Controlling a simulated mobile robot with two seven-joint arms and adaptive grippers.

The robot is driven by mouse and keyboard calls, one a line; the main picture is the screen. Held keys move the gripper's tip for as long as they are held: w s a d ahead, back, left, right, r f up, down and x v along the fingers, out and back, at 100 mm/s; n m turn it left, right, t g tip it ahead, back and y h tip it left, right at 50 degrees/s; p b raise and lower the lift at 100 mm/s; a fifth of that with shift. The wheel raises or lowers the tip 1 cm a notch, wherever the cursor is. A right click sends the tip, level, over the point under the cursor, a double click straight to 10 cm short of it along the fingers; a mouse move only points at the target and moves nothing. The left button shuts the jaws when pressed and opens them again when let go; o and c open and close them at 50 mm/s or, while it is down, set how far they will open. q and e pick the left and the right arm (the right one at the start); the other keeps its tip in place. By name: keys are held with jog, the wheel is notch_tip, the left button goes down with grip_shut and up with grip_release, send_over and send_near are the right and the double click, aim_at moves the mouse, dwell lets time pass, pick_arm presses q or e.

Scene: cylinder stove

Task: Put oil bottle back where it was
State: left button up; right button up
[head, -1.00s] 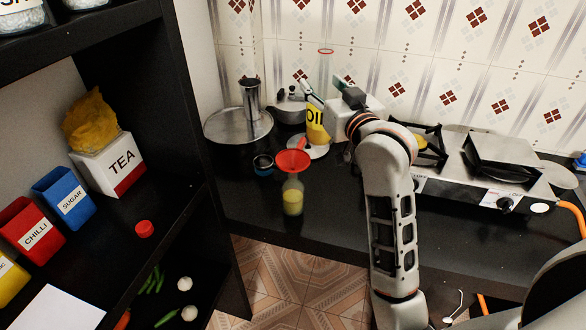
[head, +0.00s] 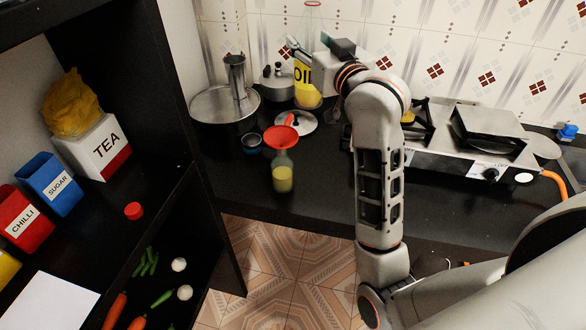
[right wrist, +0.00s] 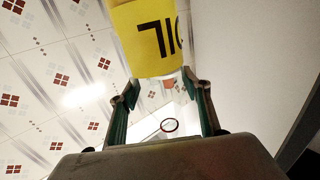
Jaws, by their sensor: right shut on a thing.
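The oil bottle (head: 307,88) is clear, with a yellow label reading OIL. It is upright at the back of the dark counter (head: 330,205), near the tiled wall, behind a lid. Its clear upper part ends in a reddish rim. My right gripper (head: 308,44) is shut on the clear part above the label. In the right wrist view the yellow label (right wrist: 150,38) appears upside down beyond the green-edged fingers (right wrist: 160,105). I cannot tell whether the bottle's base touches the counter. My left gripper is not in view.
A small bottle (head: 282,178) with a red funnel (head: 281,137) stands in front. A large pot (head: 215,104), a lidded pan (head: 277,84) and a lid (head: 305,121) are nearby. The stove (head: 470,150) is right; a black shelf (head: 175,120) is left. The front counter is mostly clear.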

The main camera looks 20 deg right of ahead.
jog(key=w+d+f+m+h, duration=0.25)
jog(key=w+d+f, duration=0.35)
jog(key=d+f, duration=0.3)
pick_arm(q)
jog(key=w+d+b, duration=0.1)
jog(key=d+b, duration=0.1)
jog(key=b, duration=0.1)
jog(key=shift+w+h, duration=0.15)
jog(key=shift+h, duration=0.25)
pick_arm(e)
notch_tip(320, 180, down, 18)
jog(key=d, duration=0.1)
jog(key=shift+f+h, duration=0.25)
jog(key=shift+h, duration=0.2)
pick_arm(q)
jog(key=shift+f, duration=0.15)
pick_arm(e)
jog(key=shift+s+f, duration=0.1)
jog(key=shift+f, duration=0.05)
jog(key=o, duration=0.9)
jog(key=shift+f, duration=0.1)
jog(key=o, duration=0.3)
